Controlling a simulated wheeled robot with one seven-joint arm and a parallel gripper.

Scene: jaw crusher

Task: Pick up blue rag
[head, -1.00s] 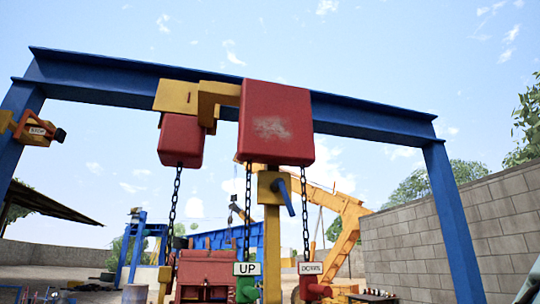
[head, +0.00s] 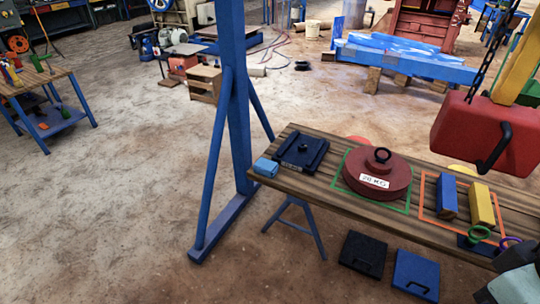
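A small light-blue folded bundle that looks like the blue rag (head: 266,167) lies on the left end of the wooden table (head: 330,197) in the head view. It sits at the table's edge, just left of a dark blue plate (head: 301,150) and apart from my gripper.
A red 20 KG weight (head: 378,178) and blue and yellow blocks (head: 447,198) share the table. A blue post (head: 233,120) with braces stands close left of it. A red hook block (head: 485,135) hangs at right.

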